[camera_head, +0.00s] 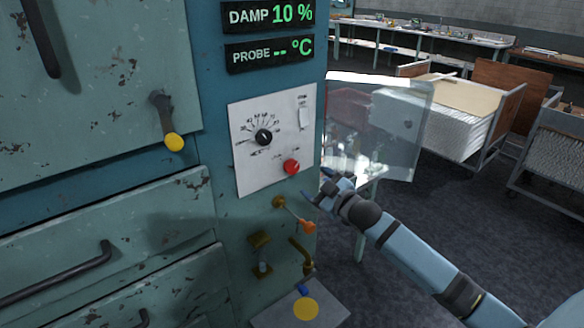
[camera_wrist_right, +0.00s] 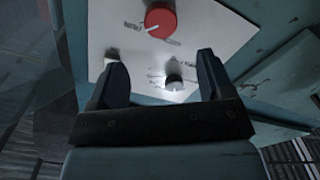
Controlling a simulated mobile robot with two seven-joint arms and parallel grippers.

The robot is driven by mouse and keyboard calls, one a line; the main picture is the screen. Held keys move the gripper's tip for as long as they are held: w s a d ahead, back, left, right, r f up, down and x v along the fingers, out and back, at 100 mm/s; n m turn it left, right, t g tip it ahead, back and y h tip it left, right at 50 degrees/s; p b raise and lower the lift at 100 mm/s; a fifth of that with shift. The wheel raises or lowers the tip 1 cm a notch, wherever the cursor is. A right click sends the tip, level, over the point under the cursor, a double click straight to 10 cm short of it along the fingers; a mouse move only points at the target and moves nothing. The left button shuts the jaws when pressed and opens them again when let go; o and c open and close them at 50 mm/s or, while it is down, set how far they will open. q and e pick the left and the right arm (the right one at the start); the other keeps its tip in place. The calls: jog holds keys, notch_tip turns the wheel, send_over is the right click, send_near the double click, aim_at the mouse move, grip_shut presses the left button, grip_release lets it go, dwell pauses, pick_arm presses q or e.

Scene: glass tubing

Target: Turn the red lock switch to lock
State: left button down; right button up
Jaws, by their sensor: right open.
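The red lock switch (camera_head: 291,167) is a round knob low on the white control panel (camera_head: 246,180) of the teal cabinet. It carries a pale pointer line. In the right wrist view the red knob (camera_wrist_right: 160,21) lies beyond the fingertips, near the top edge. My right gripper (camera_head: 318,188) is to the right of and a little below the knob, apart from it. Its two fingers (camera_wrist_right: 162,75) are spread with nothing between them. My left gripper is not in view.
A black dial (camera_head: 263,137) and a white rocker switch (camera_head: 303,114) share the panel. An orange-tipped lever (camera_head: 308,226) and brass fittings (camera_head: 260,243) stick out below. A clear pane (camera_head: 405,125) stands right of the cabinet. Open floor lies at right.

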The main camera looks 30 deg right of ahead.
aim_at(294, 168)
jog(key=w, duration=0.6)
jog(key=w+a+p, duration=0.1)
jog(key=w, duration=0.3)
jog(key=c, duration=0.9)
